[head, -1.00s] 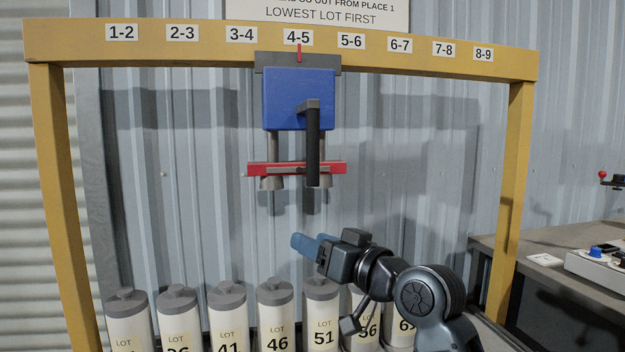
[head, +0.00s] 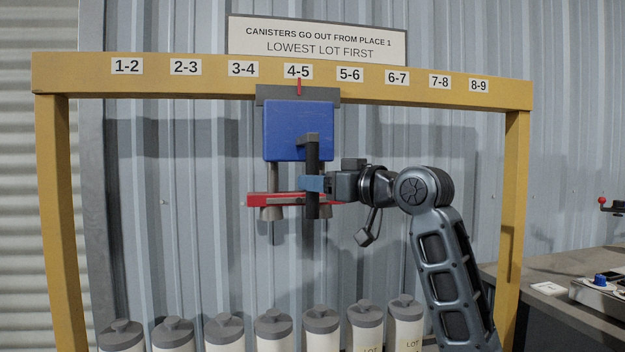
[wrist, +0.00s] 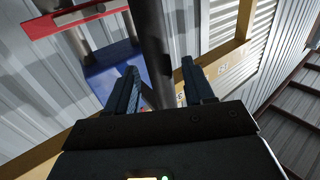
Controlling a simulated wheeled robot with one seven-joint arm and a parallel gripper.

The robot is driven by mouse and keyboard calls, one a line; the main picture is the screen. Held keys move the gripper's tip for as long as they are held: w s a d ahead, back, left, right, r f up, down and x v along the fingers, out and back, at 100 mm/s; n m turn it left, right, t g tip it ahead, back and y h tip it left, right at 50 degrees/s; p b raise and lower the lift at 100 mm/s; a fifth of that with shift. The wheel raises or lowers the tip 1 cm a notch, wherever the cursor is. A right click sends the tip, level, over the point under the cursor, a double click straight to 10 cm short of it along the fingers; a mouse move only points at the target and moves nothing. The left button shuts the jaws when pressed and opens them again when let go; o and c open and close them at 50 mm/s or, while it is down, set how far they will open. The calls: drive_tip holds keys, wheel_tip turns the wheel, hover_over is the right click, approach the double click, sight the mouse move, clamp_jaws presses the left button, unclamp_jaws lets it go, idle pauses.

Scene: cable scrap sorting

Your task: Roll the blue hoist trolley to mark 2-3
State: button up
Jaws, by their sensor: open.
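The blue hoist trolley (head: 290,125) hangs from the yellow beam with its red pointer (head: 299,87) at mark 4-5 (head: 298,71). A black vertical handle (head: 312,185) hangs from its front, and a red bar (head: 262,199) with grey cups sits below it. Mark 2-3 (head: 185,67) is further left on the beam. My gripper (head: 312,184) is at the handle's height, reaching in from the right. In the wrist view, the open fingers (wrist: 160,85) stand on either side of the handle (wrist: 152,50), with gaps showing; I cannot tell whether either finger touches it.
Several white canisters (head: 274,340) with grey lids stand in a row below the trolley. The yellow frame's posts (head: 62,200) stand at both sides. A sign (head: 318,40) is above the beam, and a bench (head: 560,262) is at the right. The beam left of the trolley is clear.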

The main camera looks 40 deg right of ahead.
drive_tip(key=shift+w, duration=1.2)
clamp_jaws()
